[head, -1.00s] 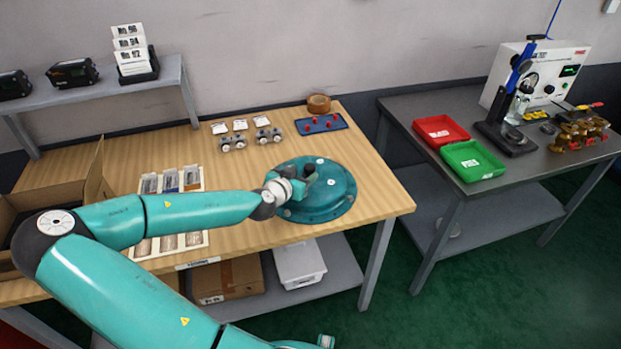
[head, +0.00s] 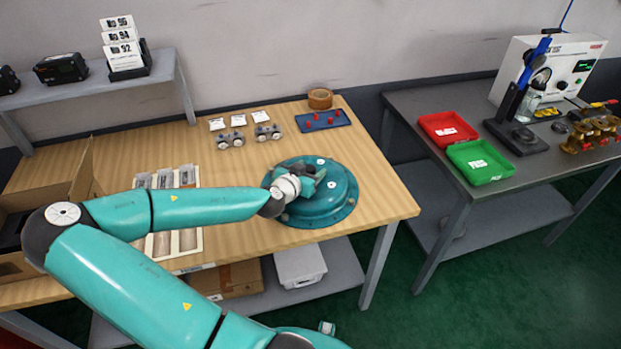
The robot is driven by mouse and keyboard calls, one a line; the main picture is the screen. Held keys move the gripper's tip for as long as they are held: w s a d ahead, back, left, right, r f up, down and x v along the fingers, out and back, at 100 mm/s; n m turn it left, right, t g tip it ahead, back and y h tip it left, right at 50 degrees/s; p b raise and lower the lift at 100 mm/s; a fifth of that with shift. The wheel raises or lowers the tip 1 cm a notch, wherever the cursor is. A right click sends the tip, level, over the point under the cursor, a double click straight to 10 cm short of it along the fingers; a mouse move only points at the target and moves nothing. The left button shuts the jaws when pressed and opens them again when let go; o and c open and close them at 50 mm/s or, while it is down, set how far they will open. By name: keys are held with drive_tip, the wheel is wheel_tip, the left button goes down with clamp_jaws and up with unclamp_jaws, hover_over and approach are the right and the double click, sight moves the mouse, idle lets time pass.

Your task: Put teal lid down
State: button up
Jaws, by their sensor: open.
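The teal lid (head: 334,205) is a round, flat-domed disc lying on the wooden table (head: 384,192) near its right end. My gripper (head: 318,177) is over the left-middle part of the lid, at the end of my teal arm. The gripper is open. Its fingers are small in the head view, and I cannot tell whether they touch the lid. My wrist hides part of the lid's left side.
A blue tray with red pieces (head: 323,120), a tape roll (head: 320,99) and small metal fittings (head: 268,132) lie behind the lid. An open cardboard box (head: 75,190) stands at the left. Red (head: 447,129) and green (head: 480,162) bins stand on the grey table.

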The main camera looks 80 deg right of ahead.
drive_tip(key=shift+a+r, duration=0.15)
drive_tip(key=shift+a, duration=0.05)
drive_tip(key=shift+d, duration=0.25)
drive_tip(key=shift+a, duration=0.15)
clamp_jaws()
drive_tip(key=shift+r, duration=0.15)
